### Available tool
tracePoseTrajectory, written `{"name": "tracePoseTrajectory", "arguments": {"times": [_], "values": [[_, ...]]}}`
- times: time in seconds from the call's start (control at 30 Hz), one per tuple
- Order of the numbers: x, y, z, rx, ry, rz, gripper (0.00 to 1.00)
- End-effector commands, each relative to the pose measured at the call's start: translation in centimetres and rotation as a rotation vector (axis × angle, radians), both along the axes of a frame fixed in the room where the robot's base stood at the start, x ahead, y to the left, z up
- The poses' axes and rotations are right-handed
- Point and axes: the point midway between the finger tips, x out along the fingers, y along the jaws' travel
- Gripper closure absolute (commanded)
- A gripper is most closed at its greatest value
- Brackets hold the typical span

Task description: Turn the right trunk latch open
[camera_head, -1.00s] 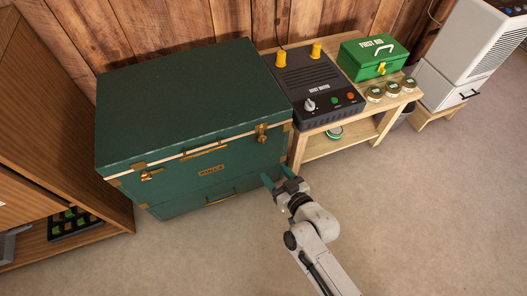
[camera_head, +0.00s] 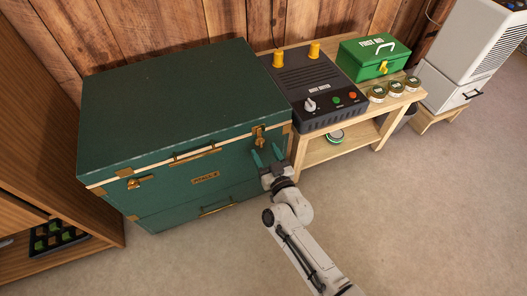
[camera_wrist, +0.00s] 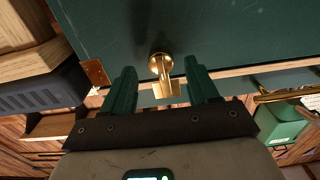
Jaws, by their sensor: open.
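The green trunk (camera_head: 170,105) stands against the wooden wall with its lid closed. Its right latch (camera_head: 259,141) is a small brass piece near the front right corner. In the wrist view the brass latch (camera_wrist: 161,68) has a round boss and a flat tab, and it appears between my two green fingertips. My gripper (camera_head: 266,153) is open just in front of and slightly below the latch; its fingers (camera_wrist: 160,80) show a gap on both sides of it. I cannot tell whether they touch it. The left latch (camera_head: 140,181) is at the front left.
A wooden bench (camera_head: 312,154) stands right of the trunk, close to my gripper. It holds a black control box (camera_head: 308,85), a green first aid box (camera_head: 372,60) and several round tins (camera_head: 395,89). A wooden cabinet (camera_head: 45,150) is at the left. The front floor is clear.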

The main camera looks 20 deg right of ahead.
Motion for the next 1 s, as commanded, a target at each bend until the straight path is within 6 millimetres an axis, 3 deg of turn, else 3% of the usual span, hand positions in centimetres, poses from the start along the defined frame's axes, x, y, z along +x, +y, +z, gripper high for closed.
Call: {"name": "tracePoseTrajectory", "arguments": {"times": [0.2, 0.5, 1.0], "values": [[1.8, 0.0, 0.0, -0.002, 0.000, 0.000, 0.41], [1.9, 0.0, 0.0, -0.001, 0.001, 0.000, 0.41], [1.9, 0.0, 0.0, -0.001, 0.001, 0.000, 0.88]]}}
